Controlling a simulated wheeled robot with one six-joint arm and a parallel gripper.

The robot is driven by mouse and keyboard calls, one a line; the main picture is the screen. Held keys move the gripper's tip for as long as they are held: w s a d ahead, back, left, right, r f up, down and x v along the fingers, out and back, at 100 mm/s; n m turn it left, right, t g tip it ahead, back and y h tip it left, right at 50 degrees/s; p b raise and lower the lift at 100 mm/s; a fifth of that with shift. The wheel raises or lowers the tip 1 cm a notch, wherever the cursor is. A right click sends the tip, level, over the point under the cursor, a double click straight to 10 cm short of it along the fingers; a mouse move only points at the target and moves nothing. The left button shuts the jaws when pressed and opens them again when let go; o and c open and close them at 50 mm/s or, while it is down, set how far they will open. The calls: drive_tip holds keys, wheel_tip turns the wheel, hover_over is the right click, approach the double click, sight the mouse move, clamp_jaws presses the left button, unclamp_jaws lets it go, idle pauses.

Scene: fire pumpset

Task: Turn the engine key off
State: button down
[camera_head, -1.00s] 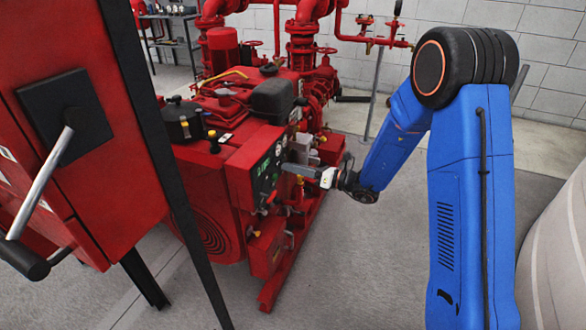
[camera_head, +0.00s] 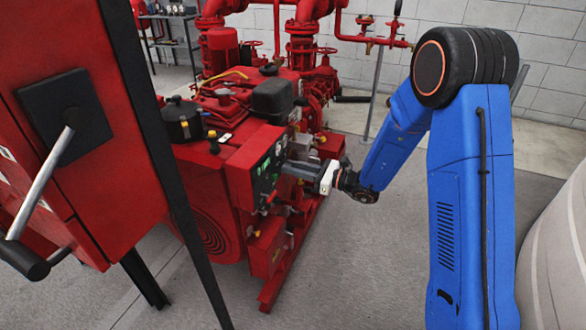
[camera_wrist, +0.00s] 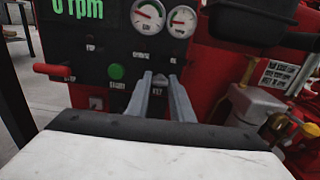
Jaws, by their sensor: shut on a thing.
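The black engine control panel (camera_head: 266,172) sits on the side of the red engine, and my gripper (camera_head: 289,168) reaches it from the right. In the wrist view the panel (camera_wrist: 98,62) shows a green "0 rpm" readout (camera_wrist: 78,8), two round gauges (camera_wrist: 163,18) and a green button (camera_wrist: 116,71). The two grey fingers of my gripper (camera_wrist: 160,80) point at the panel's lower right and are shut on the engine key (camera_wrist: 159,78), which is small and mostly hidden between the fingertips. Which way the key points cannot be told.
A red lever (camera_wrist: 62,69) sticks out left of the green button. A red cabinet (camera_head: 100,150) with a long metal handle stands close at the left in the head view. Grey floor (camera_head: 375,260) is clear right of the engine.

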drive_tip(key=c, duration=1.6)
unclamp_jaws()
drive_tip(key=shift+o, duration=0.2)
drive_tip(key=v, duration=1.7)
drive_tip(key=shift+d, duration=0.25)
drive_tip(key=shift+s+r, duration=0.1)
drive_tip(key=shift+s, duration=0.05)
